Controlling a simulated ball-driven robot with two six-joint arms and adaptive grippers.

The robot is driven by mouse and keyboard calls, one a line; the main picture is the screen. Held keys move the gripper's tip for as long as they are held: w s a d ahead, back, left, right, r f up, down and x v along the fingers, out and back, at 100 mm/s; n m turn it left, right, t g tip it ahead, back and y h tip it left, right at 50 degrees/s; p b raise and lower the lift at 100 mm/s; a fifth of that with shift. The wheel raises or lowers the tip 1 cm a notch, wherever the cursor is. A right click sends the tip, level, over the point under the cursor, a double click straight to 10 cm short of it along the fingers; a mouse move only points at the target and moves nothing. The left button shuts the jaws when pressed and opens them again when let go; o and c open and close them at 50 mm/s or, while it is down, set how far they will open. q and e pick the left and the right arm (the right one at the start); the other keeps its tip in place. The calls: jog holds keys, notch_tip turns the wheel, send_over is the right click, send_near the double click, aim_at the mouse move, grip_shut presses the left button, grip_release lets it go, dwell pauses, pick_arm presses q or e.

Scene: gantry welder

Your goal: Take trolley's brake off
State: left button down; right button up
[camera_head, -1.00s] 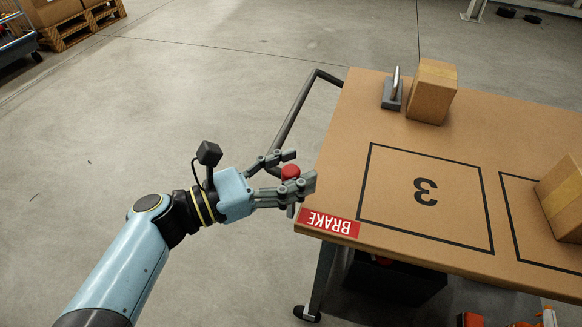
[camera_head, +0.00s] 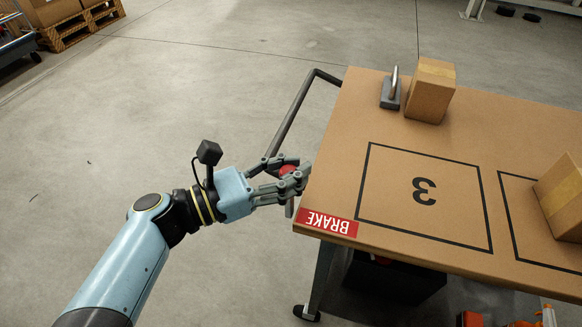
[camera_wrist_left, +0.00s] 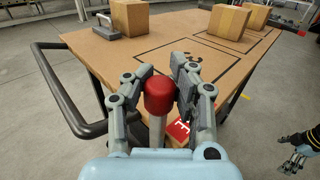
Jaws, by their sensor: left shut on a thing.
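The trolley (camera_head: 400,250) has a brown board top with a red BRAKE label (camera_head: 327,223) at its near left corner. Beside that corner is a brake lever with a red round knob (camera_head: 288,170). In the left wrist view the knob (camera_wrist_left: 160,93) tops a pale grey rod (camera_wrist_left: 157,132). My left gripper (camera_head: 297,176) is shut on the knob, with a finger on each side; it also shows in the left wrist view (camera_wrist_left: 160,88). My right gripper (camera_wrist_left: 293,163) shows small at the right of the left wrist view; its opening is unclear.
The trolley's dark push handle (camera_head: 290,118) runs along its left end. On the top are a cardboard box (camera_head: 432,92), a grey block with a metal handle (camera_head: 391,92) and another box (camera_head: 562,198). The floor to the left is clear.

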pick_arm(q)
jog(key=shift+w, duration=0.2)
jog(key=shift+w+p, duration=0.15)
jog(key=shift+p, duration=0.3)
